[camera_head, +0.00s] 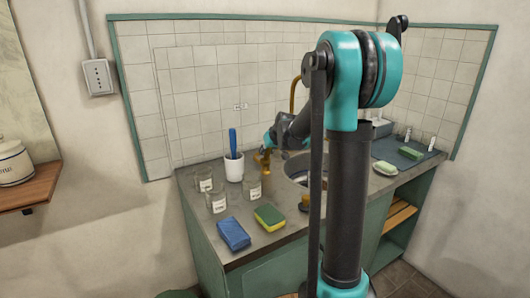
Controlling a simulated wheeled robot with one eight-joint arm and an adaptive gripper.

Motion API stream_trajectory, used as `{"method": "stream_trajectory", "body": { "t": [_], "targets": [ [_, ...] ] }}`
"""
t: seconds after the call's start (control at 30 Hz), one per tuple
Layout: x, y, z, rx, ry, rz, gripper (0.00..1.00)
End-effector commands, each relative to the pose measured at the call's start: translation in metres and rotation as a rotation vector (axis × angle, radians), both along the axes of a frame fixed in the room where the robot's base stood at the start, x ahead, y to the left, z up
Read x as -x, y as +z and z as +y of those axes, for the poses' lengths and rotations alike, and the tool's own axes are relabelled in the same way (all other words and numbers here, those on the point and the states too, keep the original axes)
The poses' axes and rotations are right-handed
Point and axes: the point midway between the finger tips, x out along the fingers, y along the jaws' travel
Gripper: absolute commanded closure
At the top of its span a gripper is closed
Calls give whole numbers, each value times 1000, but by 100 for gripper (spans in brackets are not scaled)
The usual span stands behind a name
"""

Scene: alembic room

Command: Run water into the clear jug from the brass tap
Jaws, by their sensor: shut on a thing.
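The brass tap (294,96) rises as a tall curved pipe behind the sink (296,172). My arm partly hides both. My gripper (266,148) is small in view, left of the tap pipe and low over the back of the counter. It is shut on a brass-coloured piece (264,158), which looks like a tap handle. Several clear glass vessels with white labels stand upright on the counter at the left: one (204,180), one (216,202) and one (253,188). I cannot tell whether any is the jug. No running water can be made out.
A white cup with a blue-handled tool (234,168) stands near the gripper. A blue folded cloth (233,234) and a yellow-green sponge (269,217) lie at the counter's front. Right of the sink are a soap dish (385,169) and a green block (411,153). A tiled wall closes the back.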

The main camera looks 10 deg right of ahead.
Motion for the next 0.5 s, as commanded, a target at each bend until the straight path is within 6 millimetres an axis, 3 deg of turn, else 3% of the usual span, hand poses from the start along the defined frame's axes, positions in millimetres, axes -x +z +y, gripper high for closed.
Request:
{"method": "stream_trajectory", "body": {
  "t": [0.47, 0.5],
  "targets": [
    [4, 0, -2, -30, 0, -73, 100],
    [4, 0, -2, -30, 0, -73, 80]
  ]
}}
